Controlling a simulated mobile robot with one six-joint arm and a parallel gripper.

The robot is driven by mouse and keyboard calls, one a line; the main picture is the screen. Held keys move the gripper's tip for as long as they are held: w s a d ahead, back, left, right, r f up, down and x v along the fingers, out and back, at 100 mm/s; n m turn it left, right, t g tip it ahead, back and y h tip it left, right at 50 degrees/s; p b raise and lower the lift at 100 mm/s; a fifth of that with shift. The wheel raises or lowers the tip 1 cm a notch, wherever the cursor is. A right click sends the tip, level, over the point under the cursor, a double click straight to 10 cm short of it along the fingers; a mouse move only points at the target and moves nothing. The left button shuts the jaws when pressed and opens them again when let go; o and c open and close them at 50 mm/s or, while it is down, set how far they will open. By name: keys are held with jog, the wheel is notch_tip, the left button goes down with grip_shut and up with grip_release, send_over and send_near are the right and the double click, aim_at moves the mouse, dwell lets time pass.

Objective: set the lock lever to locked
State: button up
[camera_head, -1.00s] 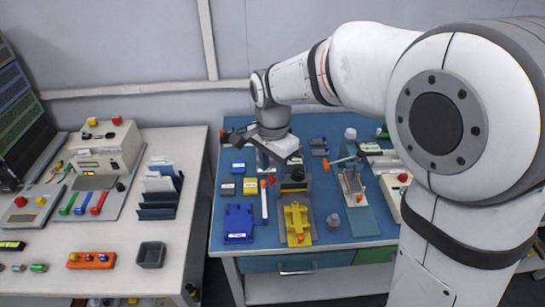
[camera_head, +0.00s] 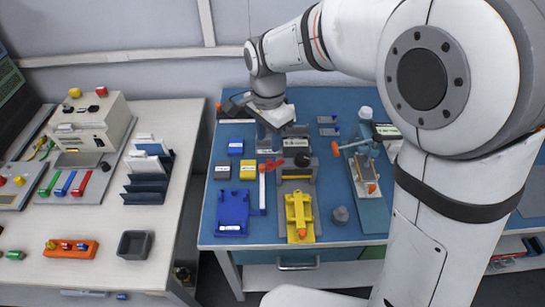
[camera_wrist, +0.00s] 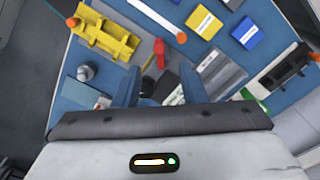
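A red lever (camera_head: 271,165) stands at the left of a grey fixture with a black knob (camera_head: 302,160); it also shows in the wrist view (camera_wrist: 160,48). I cannot read whether it is locked. A yellow cradle (camera_head: 299,212) sits at the front of that fixture, also in the wrist view (camera_wrist: 103,38). Another lever, with an orange tip (camera_head: 335,149), is on the right-hand fixture. Which one is the lock lever is not marked legibly. My gripper (camera_wrist: 162,82) has its two blue fingers apart, with nothing visibly held. In the head view my gripper (camera_head: 270,115) hangs above the bench, behind the red lever.
The left table (camera_head: 60,222) is separated by a gap.

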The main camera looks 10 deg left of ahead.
aim_at(269, 161)
notch_tip(269, 161, down, 8)
jog(key=shift+r, duration=0.25)
jog(key=shift+c, duration=0.5)
grip_shut()
